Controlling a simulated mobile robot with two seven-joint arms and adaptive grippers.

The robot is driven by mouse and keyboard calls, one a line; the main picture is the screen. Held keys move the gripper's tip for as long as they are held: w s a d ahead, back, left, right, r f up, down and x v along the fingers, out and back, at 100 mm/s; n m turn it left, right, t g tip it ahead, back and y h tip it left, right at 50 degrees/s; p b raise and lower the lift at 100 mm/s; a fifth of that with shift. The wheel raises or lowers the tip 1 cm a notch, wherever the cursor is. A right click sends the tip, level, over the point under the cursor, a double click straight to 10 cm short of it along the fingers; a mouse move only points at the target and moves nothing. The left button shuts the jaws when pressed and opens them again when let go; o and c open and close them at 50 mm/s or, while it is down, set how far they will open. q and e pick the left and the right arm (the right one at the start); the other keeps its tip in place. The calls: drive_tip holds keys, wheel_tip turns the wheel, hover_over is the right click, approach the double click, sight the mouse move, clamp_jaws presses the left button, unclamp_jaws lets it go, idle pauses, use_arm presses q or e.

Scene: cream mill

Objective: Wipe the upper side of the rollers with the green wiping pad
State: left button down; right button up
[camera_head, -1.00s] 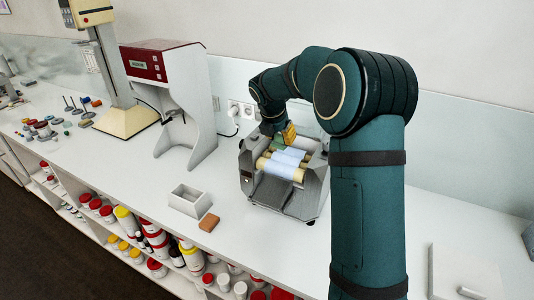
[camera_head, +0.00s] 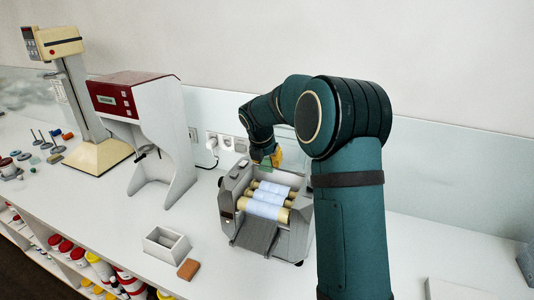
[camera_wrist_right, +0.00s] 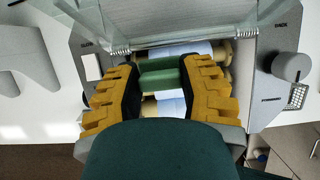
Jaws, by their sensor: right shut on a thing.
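The mill (camera_head: 243,226) has several cream rollers with pale blue surfaces (camera_head: 265,208) lying side by side. My right gripper (camera_head: 271,160) is at the rear end of the rollers. It is shut on the green wiping pad (camera_head: 264,164), which shows as a small green edge below the yellow fingers. In the right wrist view the pad (camera_wrist_right: 163,75) spans between the two yellow fingers, with pale blue roller surface (camera_wrist_right: 180,50) visible above and below it. I cannot tell whether the pad touches a roller. My left gripper is not in view.
A clear hinged guard (camera_wrist_right: 150,18) shows on the mill in the wrist view. A white open box (camera_head: 166,246) and a brown block (camera_head: 188,269) sit front left of the mill. A red-and-white machine (camera_head: 135,105) stands to the left. The bench right of my arm is largely clear.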

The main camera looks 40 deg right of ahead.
wheel_tip(320, 180, down, 5)
drive_tip(key=shift+b, duration=0.6)
drive_tip(key=shift+s+a, duration=0.25)
drive_tip(key=shift+a, duration=0.4)
drive_tip(key=a, duration=0.1)
drive_tip(key=s+a, duration=0.1)
drive_tip(key=shift+s+a+b, duration=0.25)
drive_tip(key=shift+a+b, duration=0.05)
drive_tip(key=shift+b, duration=0.1)
drive_tip(key=shift+s+a+b, duration=0.1)
drive_tip(key=shift+s+a, duration=0.3)
drive_tip(key=shift+a, duration=0.35)
drive_tip(key=shift+s+a+b, duration=0.15)
drive_tip(key=shift+s+a, duration=0.2)
drive_tip(key=shift+a, duration=0.4)
drive_tip(key=shift+s+a+b, duration=0.1)
drive_tip(key=shift+s+a, duration=0.3)
drive_tip(key=shift+a, duration=0.35)
drive_tip(key=shift+f, duration=0.45)
